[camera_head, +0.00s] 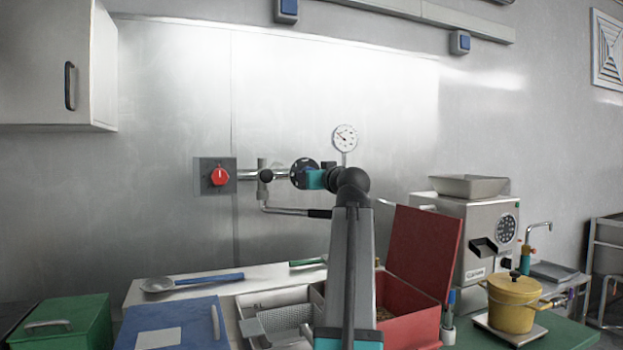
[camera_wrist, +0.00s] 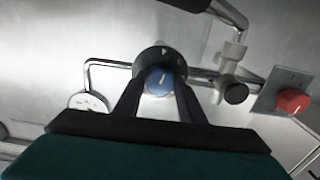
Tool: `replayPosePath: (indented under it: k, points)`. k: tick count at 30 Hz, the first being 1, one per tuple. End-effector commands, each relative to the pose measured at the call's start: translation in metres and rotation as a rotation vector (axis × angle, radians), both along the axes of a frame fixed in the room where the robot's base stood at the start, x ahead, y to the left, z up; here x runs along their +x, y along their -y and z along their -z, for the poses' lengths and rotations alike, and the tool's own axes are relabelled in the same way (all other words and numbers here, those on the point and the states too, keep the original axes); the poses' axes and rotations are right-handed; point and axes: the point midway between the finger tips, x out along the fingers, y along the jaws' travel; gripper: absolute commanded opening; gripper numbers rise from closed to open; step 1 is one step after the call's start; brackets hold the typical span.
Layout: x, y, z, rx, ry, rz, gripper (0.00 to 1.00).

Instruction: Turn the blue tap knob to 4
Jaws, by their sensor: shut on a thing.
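The blue tap knob (camera_wrist: 160,81) sits in the middle of a dark round dial plate (camera_wrist: 160,57) in the wrist view. My gripper (camera_wrist: 160,88) has one finger on each side of the knob and is shut on it. A pale pointer line shows on the knob's face. A few pale marks show on the plate, but they are too small to read surely. In the head view the dark dial (camera_head: 301,168) is on the wall pipe, with my teal gripper (camera_head: 313,179) right against it. The knob itself is hidden there.
A red knob (camera_head: 219,176) on a grey plate is left of the dial. A pressure gauge (camera_head: 345,138) stands above right. A pipe with a black-ended spout (camera_head: 290,211) runs below. The red box (camera_head: 411,308), grinder (camera_head: 480,235) and yellow pot (camera_head: 513,303) are on the counter.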

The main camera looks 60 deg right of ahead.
Motion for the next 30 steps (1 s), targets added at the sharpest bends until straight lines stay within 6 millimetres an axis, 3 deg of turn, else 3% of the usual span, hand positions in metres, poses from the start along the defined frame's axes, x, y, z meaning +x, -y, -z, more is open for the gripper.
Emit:
replayPosePath:
  k: [5,6,9,22,30]
  points:
    - [0.0,0.0,0.002,0.002,-0.003,-0.002,0.14]
    - [0.0,0.0,0.002,0.003,-0.003,-0.002,0.4]
    - [0.0,0.0,0.001,0.003,-0.002,-0.001,0.55]
    - [-0.003,-0.002,0.0,0.002,0.001,0.0,0.55]
    - [-0.019,-0.015,0.001,0.002,0.001,0.0,0.55]
